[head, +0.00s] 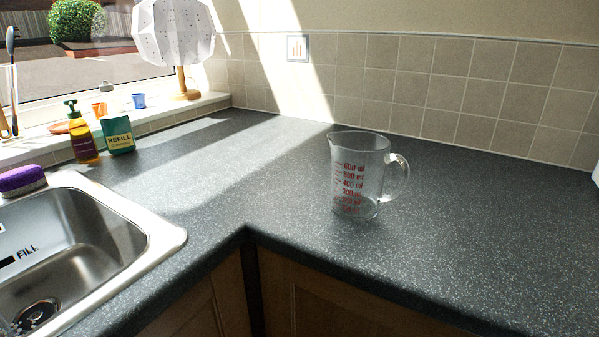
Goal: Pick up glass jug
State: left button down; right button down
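The glass jug (357,176) stands upright on the dark speckled counter (480,235), right of the inner corner of the front edge. It is clear, with red measuring marks on its front. Its spout points left and its handle (397,177) points right. It looks empty. Neither of my grippers is in the head view.
A steel sink (84,232) is at the left, with a purple sponge (22,179) on its rim. A soap bottle (82,133) and a green refill box (117,134) stand behind it. A lamp (174,35) is on the sill. The counter around the jug is clear.

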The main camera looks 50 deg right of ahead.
aim_at(361, 160)
jog(key=z, duration=1.75)
